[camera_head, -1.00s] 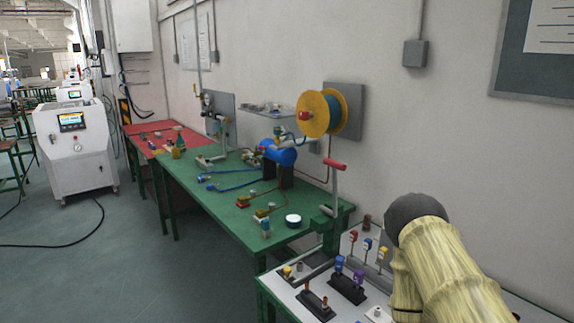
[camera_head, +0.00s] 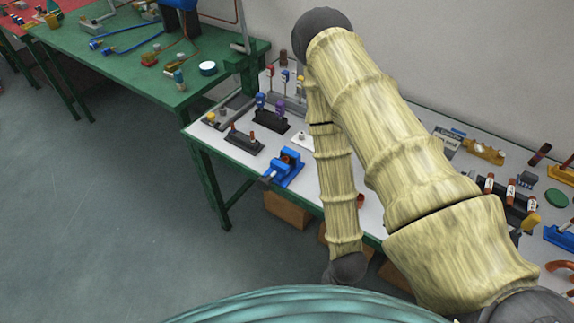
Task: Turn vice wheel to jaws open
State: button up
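A small blue vice (camera_head: 283,170) sits at the front edge of the white-topped bench, left of my arm. An orange-brown part shows at its upper side, and a dark piece sticks out at its front left, over the bench edge. It is too small to tell whether that piece is the wheel or how far the jaws are apart. My arm is folded, its lower links hanging right of the vice and apart from it in the picture. My gripper's fingers do not show.
The white bench (camera_head: 233,154) holds racks of small valves (camera_head: 271,121) behind the vice and several tools and fittings at right. A green table (camera_head: 114,72) stands at left. Brown boxes (camera_head: 287,208) lie below the bench. Floor at left is clear.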

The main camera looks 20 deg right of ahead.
aim_at(264, 184)
jog(key=z, duration=2.7)
jog(key=k, duration=1.2)
jog(key=u, duration=2.1)
